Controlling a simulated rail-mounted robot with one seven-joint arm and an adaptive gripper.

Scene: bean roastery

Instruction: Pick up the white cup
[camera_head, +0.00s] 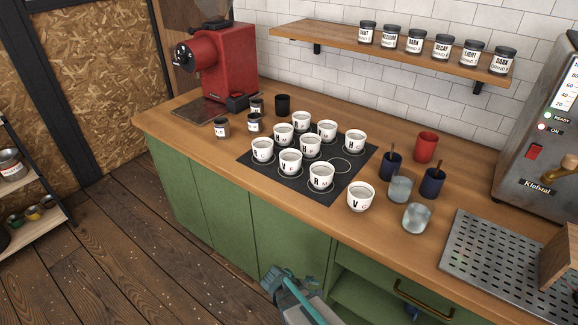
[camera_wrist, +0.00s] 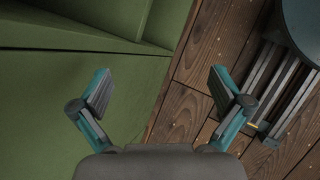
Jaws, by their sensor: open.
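Several white cups marked with black letters stand upright on a dark mat (camera_head: 262,178) on the wooden counter. One white cup (camera_head: 361,197) marked V stands upright on the bare wood, just off the mat's front right corner. An empty ring shows on the mat behind it. In the wrist view my gripper (camera_wrist: 160,90) is open, with nothing between its fingers. It faces green cabinet fronts (camera_wrist: 75,100) and the plank floor (camera_wrist: 185,105); no cup shows there. In the head view, my teal and grey arm end is low at the bottom edge, in front of the cabinets and apart from the cups.
Two clear glasses (camera_head: 416,218), two dark blue cups (camera_head: 433,183) and a red cup (camera_head: 425,147) stand right of the mat. Small jars (camera_head: 222,128) and a red grinder (camera_head: 226,62) are at left. A metal drip tray (camera_head: 490,255) and a machine (camera_head: 545,130) are at right.

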